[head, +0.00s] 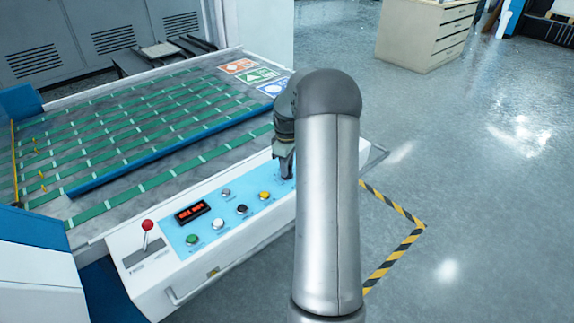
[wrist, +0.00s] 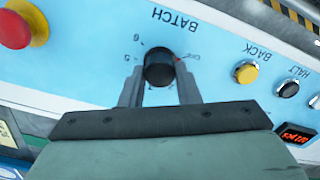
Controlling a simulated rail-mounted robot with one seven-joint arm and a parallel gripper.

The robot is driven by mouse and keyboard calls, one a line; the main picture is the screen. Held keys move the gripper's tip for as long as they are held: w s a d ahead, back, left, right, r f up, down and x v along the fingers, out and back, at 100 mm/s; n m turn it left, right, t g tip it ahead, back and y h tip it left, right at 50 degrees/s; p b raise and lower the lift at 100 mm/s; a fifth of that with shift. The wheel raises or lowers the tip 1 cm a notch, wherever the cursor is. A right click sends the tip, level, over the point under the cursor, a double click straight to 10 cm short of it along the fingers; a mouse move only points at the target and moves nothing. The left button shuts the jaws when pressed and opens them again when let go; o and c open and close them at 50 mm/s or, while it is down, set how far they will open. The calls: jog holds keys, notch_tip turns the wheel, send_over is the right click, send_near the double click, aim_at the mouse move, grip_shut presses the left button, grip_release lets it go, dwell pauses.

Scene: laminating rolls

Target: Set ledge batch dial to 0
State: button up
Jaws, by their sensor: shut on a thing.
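The batch dial (wrist: 159,68) is a round black knob on the light blue panel, under the upside-down word BATCH in the wrist view. My gripper (wrist: 160,80) is shut on the dial, with one grey finger on each side of it. Small marks ring the knob, with a reddish mark to its right; they are too small and partly hidden to read surely, so I cannot tell the setting. In the head view my gripper (head: 286,172) points down at the right end of the panel, and the dial is hidden there.
The control panel (head: 205,222) also bears a red display (head: 192,212), several push buttons and a red-knobbed lever (head: 147,226). In the wrist view a red mushroom button (wrist: 20,24) is close by at upper left and a yellow button (wrist: 246,72) is at right. A belt bed (head: 130,130) lies behind.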

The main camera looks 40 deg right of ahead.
jog(key=o, duration=1)
notch_tip(320, 180, up, 18)
jog(key=shift+f+b, duration=0.25)
jog(key=shift+b, duration=0.25)
jog(key=shift+a, duration=0.15)
